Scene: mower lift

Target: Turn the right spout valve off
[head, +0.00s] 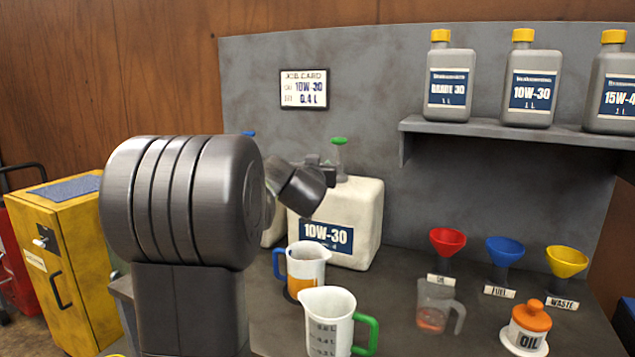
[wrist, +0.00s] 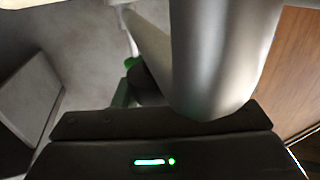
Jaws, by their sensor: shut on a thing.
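The right jug (head: 365,215) is white with a blue 10W-30 label and stands against the back panel. Its right spout valve, with a green top (head: 339,141), rises above the jug. My gripper (head: 322,163) reaches the spout from the left and is shut on the valve. A green part (wrist: 134,64) shows beside my gripper in the wrist view. The jaws and the valve's lever are largely hidden there, so its exact angle cannot be told. A second jug stands to the left, mostly hidden behind my arm, with a bit of blue top (head: 248,133) showing.
A blue-handled measuring jug (head: 307,262) with amber liquid stands before the right jug. A green-handled jug (head: 327,322) stands nearer. Three funnels, including a red one (head: 447,242), a clear jug (head: 436,305) and an oil pot (head: 527,328) are right. Bottles line the shelf (head: 520,130).

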